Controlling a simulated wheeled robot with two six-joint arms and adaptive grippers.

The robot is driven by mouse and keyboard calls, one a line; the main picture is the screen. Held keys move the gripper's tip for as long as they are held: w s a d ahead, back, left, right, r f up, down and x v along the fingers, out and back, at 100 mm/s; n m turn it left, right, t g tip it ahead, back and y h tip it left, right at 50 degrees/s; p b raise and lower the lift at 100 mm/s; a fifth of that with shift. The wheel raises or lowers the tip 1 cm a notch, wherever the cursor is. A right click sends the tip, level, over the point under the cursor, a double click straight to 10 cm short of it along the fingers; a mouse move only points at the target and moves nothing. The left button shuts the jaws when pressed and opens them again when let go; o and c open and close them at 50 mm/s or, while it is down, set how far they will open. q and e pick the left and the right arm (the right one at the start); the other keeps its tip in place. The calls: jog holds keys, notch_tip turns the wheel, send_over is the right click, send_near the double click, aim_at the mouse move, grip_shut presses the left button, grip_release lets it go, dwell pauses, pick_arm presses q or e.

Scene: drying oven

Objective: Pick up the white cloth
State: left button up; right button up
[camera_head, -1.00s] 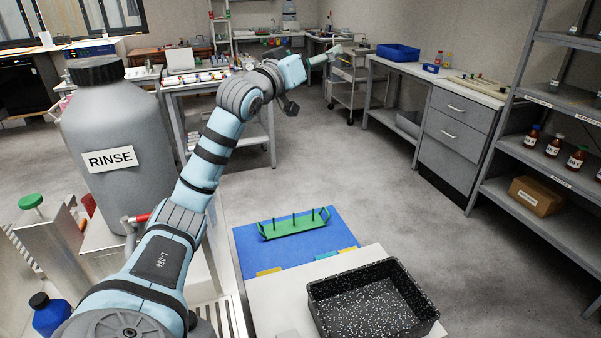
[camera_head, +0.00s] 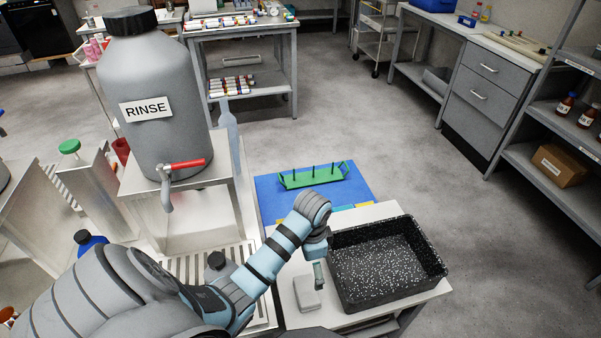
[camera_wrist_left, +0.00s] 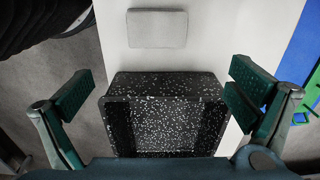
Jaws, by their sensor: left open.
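The white cloth (camera_head: 306,293) is a small folded, pale grey-white pad lying flat on the white tabletop, left of the black speckled tray. In the left wrist view the cloth (camera_wrist_left: 157,28) shows whole at the top, beyond the tray. My left gripper (camera_head: 319,274) points down just above and beside the cloth, near the tray's left wall. My right gripper is not in view.
The black speckled tray (camera_head: 432,262) stands right of the cloth. A blue mat (camera_head: 358,188) with a green rack (camera_head: 312,178) lies behind. A grey RINSE tank (camera_head: 150,80) with a red-handled tap stands at the left, above a slatted drain. White tabletop around the cloth is bare.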

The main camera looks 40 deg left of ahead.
aim_at(307, 290)
pick_arm(q)
jog(key=f+b, duration=0.2)
jog(key=f, duration=0.3)
jog(key=f+b, duration=0.2)
jog(key=f, duration=0.3)
jog(key=s+f+b, duration=0.1)
jog(key=f+b, duration=0.1)
jog(key=f, duration=0.3)
jog(key=shift+b, duration=0.3)
jog(key=shift+r, duration=0.1)
jog(key=shift+c, duration=0.6)
jog(key=c, duration=1)
